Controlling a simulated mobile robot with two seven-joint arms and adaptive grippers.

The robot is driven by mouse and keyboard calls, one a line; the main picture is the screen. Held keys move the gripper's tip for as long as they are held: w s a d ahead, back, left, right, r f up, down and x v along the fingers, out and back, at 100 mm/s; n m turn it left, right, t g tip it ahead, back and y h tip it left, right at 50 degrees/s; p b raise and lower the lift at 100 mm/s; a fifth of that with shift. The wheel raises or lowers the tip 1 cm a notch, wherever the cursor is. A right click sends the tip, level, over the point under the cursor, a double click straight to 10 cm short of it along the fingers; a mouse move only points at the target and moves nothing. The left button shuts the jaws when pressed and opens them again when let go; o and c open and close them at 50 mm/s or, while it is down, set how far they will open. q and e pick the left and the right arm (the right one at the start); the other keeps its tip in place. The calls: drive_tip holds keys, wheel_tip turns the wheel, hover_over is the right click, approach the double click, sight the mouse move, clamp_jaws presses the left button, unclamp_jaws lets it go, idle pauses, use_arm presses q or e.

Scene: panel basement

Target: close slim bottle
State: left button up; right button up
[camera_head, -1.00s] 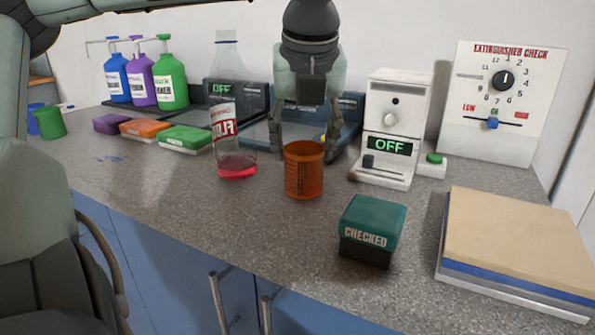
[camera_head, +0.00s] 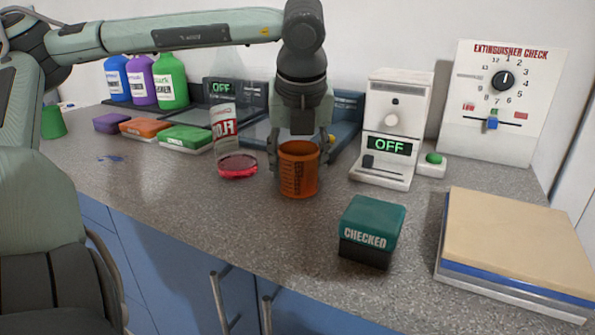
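The slim clear bottle (camera_head: 224,127) stands upright on the counter, with a white and red label and a little red liquid at its bottom. Its neck and mouth are hidden behind my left arm. No loose cap for it can be made out. My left gripper (camera_head: 300,155) points down from above, to the right of the bottle. Its fingers are spread on both sides of the orange beaker (camera_head: 299,175), which stands on the counter. I cannot tell whether they press on it. My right gripper is not in view.
Purple, orange and green boxes (camera_head: 185,139) lie left of the bottle; several pump bottles (camera_head: 143,82) stand behind them. A white OFF device (camera_head: 395,115) is right of the beaker. A CHECKED box (camera_head: 371,230) and a tan-topped block (camera_head: 520,240) stand in front.

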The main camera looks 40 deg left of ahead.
use_arm(q)
drive_tip(key=o, duration=0.3)
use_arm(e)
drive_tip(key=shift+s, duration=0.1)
use_arm(q)
drive_tip(key=shift+d+r, duration=0.1)
drive_tip(key=shift+r, duration=0.25)
drive_tip(key=v, duration=0.3)
drive_tip(key=d+v, duration=0.1)
drive_tip(key=v, duration=0.1)
drive_tip(key=shift+s+d+r+b, duration=0.1)
drive_tip(key=shift+d+r+b, duration=0.1)
drive_tip(key=shift+b, duration=0.1)
drive_tip(key=shift+s+d+r, duration=0.2)
drive_tip(key=shift+r, duration=0.45)
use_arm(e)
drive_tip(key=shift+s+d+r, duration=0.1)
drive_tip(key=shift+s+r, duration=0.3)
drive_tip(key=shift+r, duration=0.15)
